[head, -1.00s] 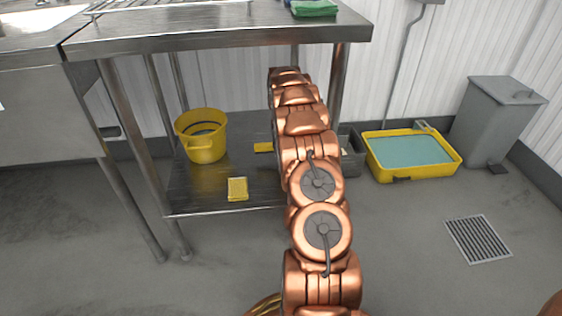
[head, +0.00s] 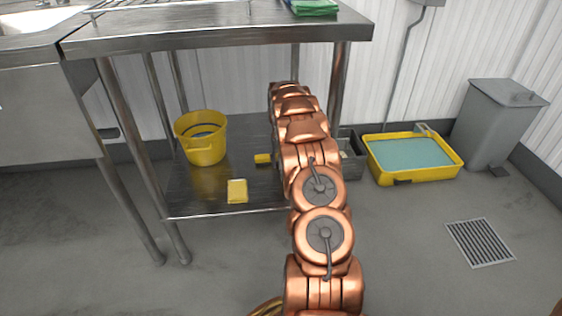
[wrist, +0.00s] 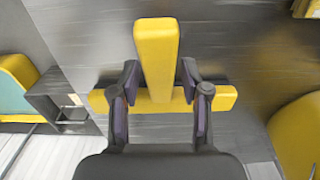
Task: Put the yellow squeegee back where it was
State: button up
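The yellow squeegee (wrist: 156,50) is T-shaped in the wrist view. Its handle runs up the picture and its crossbar (wrist: 220,98) lies across, over the dark metal shelf. My gripper (wrist: 158,75) has its two fingers spread on either side of the handle, with what looks like a narrow gap at each side. In the head view my arm hides the gripper and most of the squeegee. One yellow end of it (head: 262,159) shows just left of the arm, low at the lower shelf (head: 205,204). Whether it rests fully on the shelf is hard to tell.
A yellow bucket (head: 204,150) and a yellow sponge (head: 237,191) stand on the shelf left of the arm. A grey crate (head: 352,164), a yellow tub (head: 420,176) and a grey bin (head: 497,125) are at the right. The tabletop (head: 230,37) is overhead.

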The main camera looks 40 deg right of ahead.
jog(key=shift+r, duration=0.1)
dwell(0.3)
notch_tip(320, 180, up, 12)
jog(key=p, duration=0.3)
jog(key=shift+s, duration=0.1)
dwell(0.5)
